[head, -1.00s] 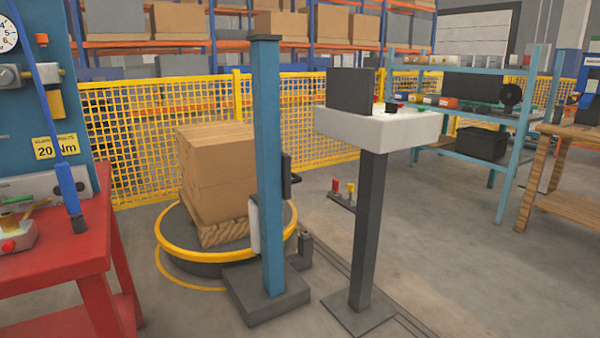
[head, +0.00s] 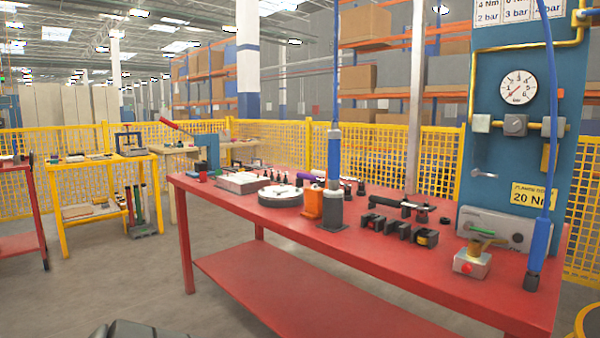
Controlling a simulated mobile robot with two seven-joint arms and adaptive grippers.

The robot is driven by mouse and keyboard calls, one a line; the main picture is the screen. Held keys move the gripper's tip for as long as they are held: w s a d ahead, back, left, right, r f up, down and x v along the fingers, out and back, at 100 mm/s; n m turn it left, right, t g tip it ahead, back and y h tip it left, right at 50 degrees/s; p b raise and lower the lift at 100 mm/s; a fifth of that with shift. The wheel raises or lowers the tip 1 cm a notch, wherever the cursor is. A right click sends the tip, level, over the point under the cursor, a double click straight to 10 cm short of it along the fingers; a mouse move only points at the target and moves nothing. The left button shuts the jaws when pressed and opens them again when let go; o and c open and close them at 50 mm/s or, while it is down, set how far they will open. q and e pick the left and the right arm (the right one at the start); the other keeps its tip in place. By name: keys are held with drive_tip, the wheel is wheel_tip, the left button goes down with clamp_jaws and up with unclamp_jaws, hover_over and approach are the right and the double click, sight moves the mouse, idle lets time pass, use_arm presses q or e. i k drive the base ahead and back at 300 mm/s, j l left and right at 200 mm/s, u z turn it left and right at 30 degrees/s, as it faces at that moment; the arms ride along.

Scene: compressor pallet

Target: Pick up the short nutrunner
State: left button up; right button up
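Several tools are on the red workbench (head: 330,250), and I cannot tell for certain which is the short nutrunner. A blue cylindrical tool (head: 334,155) hangs upright on a cable, its lower end at a grey cup (head: 331,210). A second blue tool (head: 540,250) hangs from a blue hose at the right end of the bench. A black tool (head: 400,203) lies flat near the dark blocks. A purple-and-black tool (head: 312,177) lies behind the orange bottle. Neither gripper can be made out; only a dark rounded shape, perhaps part of me, shows at the bottom left edge.
Grey floor (head: 130,270) is clear at the left.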

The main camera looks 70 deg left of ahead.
sight(335, 134)
drive_tip(key=i+l+u, duration=0.1)
drive_tip(key=u, duration=1.4)
drive_tip(key=j+u, duration=0.25)
drive_tip(key=u, duration=0.15)
